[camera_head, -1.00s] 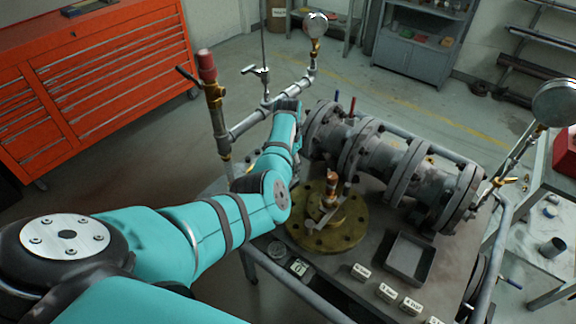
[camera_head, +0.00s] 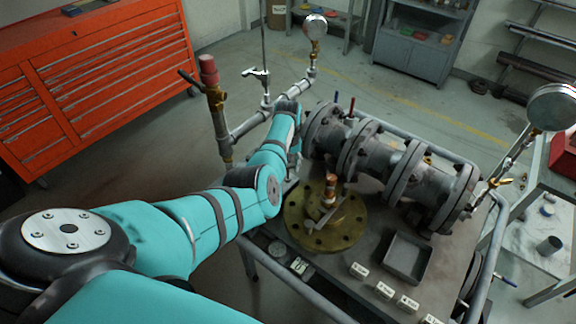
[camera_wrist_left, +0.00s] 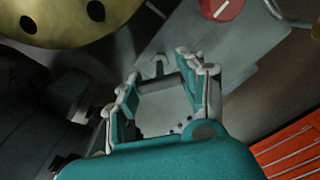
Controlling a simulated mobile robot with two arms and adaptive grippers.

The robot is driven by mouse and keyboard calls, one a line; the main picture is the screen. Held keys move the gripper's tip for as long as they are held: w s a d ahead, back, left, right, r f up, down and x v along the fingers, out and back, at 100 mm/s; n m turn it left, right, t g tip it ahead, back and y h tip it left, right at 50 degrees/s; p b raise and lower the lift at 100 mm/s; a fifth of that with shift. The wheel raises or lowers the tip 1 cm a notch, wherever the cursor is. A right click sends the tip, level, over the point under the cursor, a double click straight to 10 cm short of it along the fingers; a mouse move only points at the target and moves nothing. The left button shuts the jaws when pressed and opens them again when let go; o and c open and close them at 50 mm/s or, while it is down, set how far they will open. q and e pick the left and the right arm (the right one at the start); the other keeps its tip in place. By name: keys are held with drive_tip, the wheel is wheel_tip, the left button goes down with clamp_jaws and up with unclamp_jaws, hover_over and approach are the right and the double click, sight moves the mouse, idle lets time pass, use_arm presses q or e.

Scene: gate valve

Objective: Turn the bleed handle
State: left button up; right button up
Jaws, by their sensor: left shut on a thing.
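In the left wrist view my left gripper (camera_wrist_left: 162,84) has its two fingers on either side of a short dark grey bar, which appears to be the bleed handle (camera_wrist_left: 171,82). The fingers are shut on it, with a gap the width of the bar between them. The wrist there hides the fingertips and the handle. My right gripper is in neither view.
A brass flange (camera_head: 325,238) with a stem lies on the cart beside my forearm. An empty grey tray (camera_head: 408,258) and white labels sit near the front. A pipe with a red-topped valve (camera_head: 208,70) stands left of the arm; a gauge (camera_head: 552,107) rises at right.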

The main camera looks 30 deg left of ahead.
use_arm(q)
drive_tip(key=n, duration=0.5)
drive_tip(key=shift+n, duration=0.3)
idle(0.4)
drive_tip(key=o, duration=1.2)
drive_tip(key=shift+r, duration=0.1)
wheel_tip(320, 180, up, 12)
